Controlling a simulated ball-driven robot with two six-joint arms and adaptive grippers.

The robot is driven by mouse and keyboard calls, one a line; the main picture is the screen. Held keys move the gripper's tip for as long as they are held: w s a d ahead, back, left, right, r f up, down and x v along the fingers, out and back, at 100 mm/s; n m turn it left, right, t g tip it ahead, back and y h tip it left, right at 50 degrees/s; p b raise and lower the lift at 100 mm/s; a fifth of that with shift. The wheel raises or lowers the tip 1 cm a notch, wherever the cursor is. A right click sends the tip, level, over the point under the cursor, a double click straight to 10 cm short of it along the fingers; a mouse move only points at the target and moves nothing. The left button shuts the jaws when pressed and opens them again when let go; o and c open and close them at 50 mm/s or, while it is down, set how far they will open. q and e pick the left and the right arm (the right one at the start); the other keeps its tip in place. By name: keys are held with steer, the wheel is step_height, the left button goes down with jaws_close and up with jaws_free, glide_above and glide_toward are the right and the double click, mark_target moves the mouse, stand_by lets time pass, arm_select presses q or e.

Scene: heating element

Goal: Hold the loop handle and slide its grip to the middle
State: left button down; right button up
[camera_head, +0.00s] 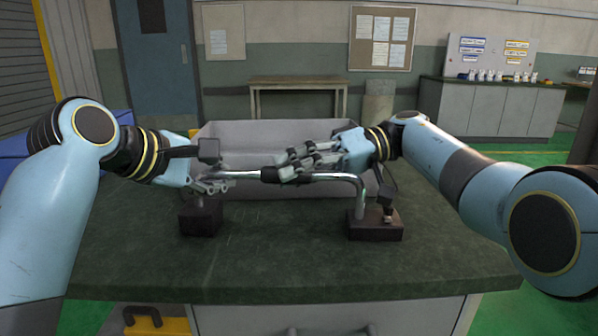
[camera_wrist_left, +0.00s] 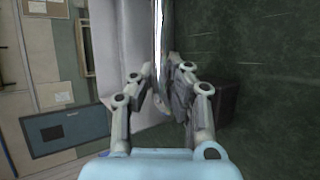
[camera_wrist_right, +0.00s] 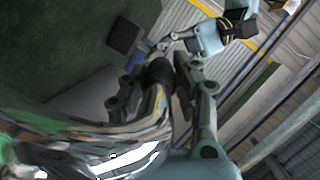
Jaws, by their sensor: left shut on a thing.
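The loop handle (camera_head: 345,178) is a shiny metal tube running sideways above the table, bent down at its right end. Its dark grip (camera_head: 271,175) sits around the tube near the middle of the visible span. My left gripper (camera_head: 212,187) is shut on the bare tube near its left end; the tube (camera_wrist_left: 157,45) runs between its fingers in the left wrist view. My right gripper (camera_head: 288,166) is at the grip's right side. In the right wrist view the dark grip (camera_wrist_right: 160,74) lies between its spread fingers (camera_wrist_right: 155,85); whether both touch it is unclear.
A dark block (camera_head: 200,217) stands under the left end and a dark base (camera_head: 375,233) with a small knob (camera_head: 388,214) under the right end. A grey bin (camera_head: 225,133) stands behind the handle. The dark green table (camera_head: 270,270) is clear in front.

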arm_select(q)
steer(key=shift+d+r, duration=0.1)
steer(key=shift+r, duration=0.05)
arm_select(e)
steer(key=o, duration=0.5)
steer(key=shift+c, duration=0.2)
steer(key=v, duration=1.2)
arm_select(q)
steer(key=c, duration=1.3)
jaws_free()
arm_select(e)
steer(key=shift+a, duration=0.1)
